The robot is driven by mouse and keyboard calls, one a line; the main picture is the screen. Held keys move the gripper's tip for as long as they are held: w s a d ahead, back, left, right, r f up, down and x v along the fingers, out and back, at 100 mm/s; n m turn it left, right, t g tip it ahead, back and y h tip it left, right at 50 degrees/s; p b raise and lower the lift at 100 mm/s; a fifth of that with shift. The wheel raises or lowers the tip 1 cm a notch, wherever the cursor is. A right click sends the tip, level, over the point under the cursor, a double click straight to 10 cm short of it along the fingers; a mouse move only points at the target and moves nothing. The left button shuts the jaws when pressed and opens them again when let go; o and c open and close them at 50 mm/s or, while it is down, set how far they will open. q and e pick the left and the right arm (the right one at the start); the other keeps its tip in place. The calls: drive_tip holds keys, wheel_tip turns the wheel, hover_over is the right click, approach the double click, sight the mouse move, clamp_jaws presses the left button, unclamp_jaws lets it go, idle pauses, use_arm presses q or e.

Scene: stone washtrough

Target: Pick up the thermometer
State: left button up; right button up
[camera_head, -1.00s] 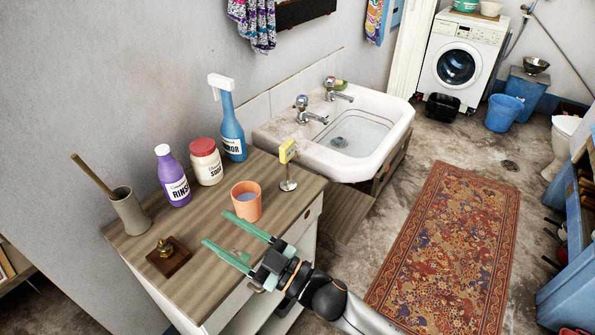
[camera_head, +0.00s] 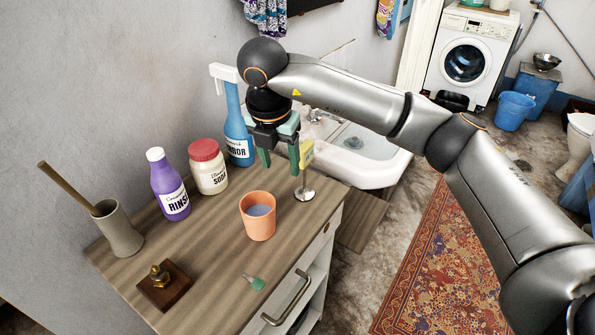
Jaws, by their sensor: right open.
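The thermometer appears to be the yellow-headed piece (camera_head: 307,153) on a thin stem with a round metal base (camera_head: 304,194). It stands upright at the right back edge of the wooden cabinet top. My right gripper (camera_head: 279,165) points down, open and empty, just left of the yellow head. Its right finger overlaps part of the head in the picture; I cannot tell whether they touch. My left gripper is not in view.
An orange cup (camera_head: 258,218) with liquid stands in front of the gripper. A blue spray bottle (camera_head: 236,125), white jar (camera_head: 208,170) and purple bottle (camera_head: 170,188) line the wall. A small green item (camera_head: 254,283) lies near the front edge. The sink (camera_head: 374,174) is behind.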

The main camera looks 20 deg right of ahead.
sight(308, 164)
drive_tip(key=w+d+f, duration=0.1)
drive_tip(key=d, duration=0.1)
drive_tip(key=w+d+m+h+b, duration=0.1)
drive_tip(key=d, duration=0.1)
drive_tip(key=w+d+f+h, duration=0.1)
drive_tip(key=d, duration=0.1)
drive_tip(key=shift+w+f+m+t, duration=0.1)
drive_tip(key=shift+f+m+t, duration=0.2)
drive_tip(key=shift+f+m, duration=0.1)
drive_tip(key=shift+w+d+f, duration=0.15)
drive_tip(key=shift+d+f, duration=0.05)
drive_tip(key=shift+f, duration=0.2)
drive_tip(key=x, duration=0.4)
drive_tip(key=shift+w+d+f, duration=0.1)
drive_tip(key=shift+w+d, duration=0.05)
drive_tip(key=shift+d, duration=0.15)
drive_tip(key=shift+w+f, duration=0.1)
drive_tip(key=shift+f, duration=0.2)
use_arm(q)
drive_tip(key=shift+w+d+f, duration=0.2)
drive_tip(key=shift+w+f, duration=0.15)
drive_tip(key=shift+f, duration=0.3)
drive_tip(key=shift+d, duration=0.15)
use_arm(e)
clamp_jaws()
